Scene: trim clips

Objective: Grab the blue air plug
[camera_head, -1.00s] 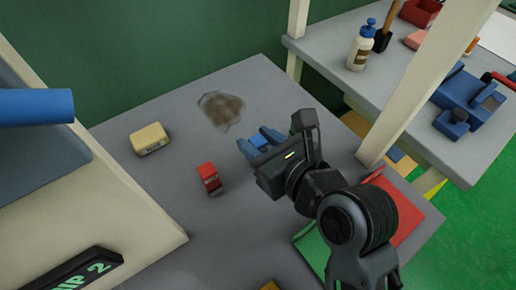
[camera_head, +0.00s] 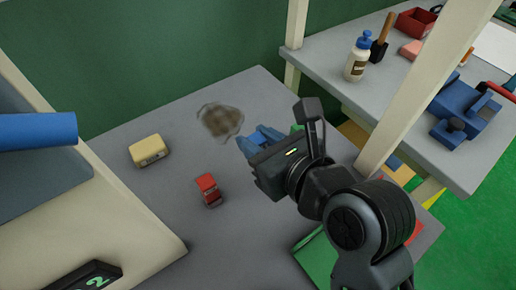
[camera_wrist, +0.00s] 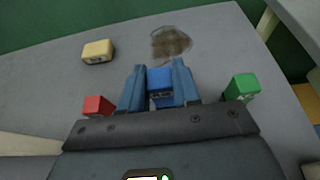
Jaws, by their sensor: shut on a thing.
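The blue air plug (camera_wrist: 160,86) is a small blue block between the two blue fingers of my gripper (camera_wrist: 158,84) in the wrist view. The fingers are shut on it, one on each side. In the head view my gripper (camera_head: 262,138) is over the grey table, right of the dark stain, and its body and fingers hide the blue plug there. I cannot tell whether the plug is touching the table.
A yellow block (camera_head: 149,150) and a red block (camera_head: 208,190) stand on the grey table (camera_head: 165,205) to the left of my gripper. A green block (camera_wrist: 242,88) is close on its right in the wrist view. A cream post (camera_head: 405,95) rises at the right.

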